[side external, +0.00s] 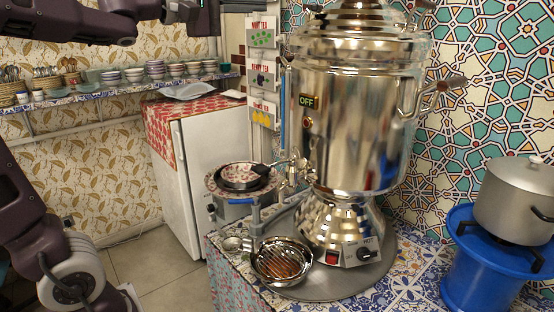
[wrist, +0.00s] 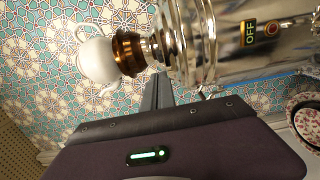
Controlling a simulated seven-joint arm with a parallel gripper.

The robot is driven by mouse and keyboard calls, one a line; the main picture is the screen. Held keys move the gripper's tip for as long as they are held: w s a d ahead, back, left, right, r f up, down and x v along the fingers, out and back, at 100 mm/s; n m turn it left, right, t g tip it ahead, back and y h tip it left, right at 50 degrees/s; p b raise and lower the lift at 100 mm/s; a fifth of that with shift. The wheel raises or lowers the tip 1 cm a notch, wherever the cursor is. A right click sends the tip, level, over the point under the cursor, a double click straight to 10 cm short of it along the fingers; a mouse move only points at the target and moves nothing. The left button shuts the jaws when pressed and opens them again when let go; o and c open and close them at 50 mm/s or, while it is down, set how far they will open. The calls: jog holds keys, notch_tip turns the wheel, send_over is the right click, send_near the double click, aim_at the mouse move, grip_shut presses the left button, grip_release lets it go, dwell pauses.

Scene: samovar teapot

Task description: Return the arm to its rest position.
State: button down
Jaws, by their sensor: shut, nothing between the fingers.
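My gripper (wrist: 158,92) shows in the wrist view as a dark purple body with a green light. Its dark fingers are together with nothing between them. They are in front of the samovar and the tiled wall, apparently clear of both. The shiny metal samovar (side external: 345,120) stands upright on the tiled counter in the side view, its top cut off. It lies sideways in the rotated wrist view (wrist: 230,40). A white teapot (wrist: 97,57) sits on its brown-gold top there. In the side view my arm runs along the upper left, and its fingers cannot be made out.
A metal strainer bowl (side external: 282,262) is below the tap. A patterned bowl (side external: 241,178) is left of the samovar. A pot (side external: 517,195) stands on a blue stand (side external: 480,265) at right. A shelf (side external: 110,92) of dishes crosses the left wall above a white fridge (side external: 212,165).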

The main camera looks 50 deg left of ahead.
jog(key=s+d+f+m+g+h, duration=0.2)
jog(key=s+d+f+m+h, duration=0.15)
jog(key=d, duration=0.35)
jog(key=s+d+f+m+g+h, duration=0.25)
jog(key=d+f+m, duration=0.2)
jog(key=d, duration=0.35)
jog(key=s+d+f+m+g+y, duration=0.2)
jog(key=s+d+f+m+g, duration=0.35)
jog(key=s+f, duration=0.5)
jog(key=s+a+f+m+g+y, duration=0.2)
jog(key=s+a+f+y, duration=0.3)
jog(key=s+f, duration=0.3)
notch_tip(320, 180, down, 4)
jog(key=shift+s+a+r+m, duration=0.15)
jog(key=shift+s+a+m, duration=0.25)
jog(key=shift+a+m, duration=0.35)
jog(key=shift+d, duration=0.1)
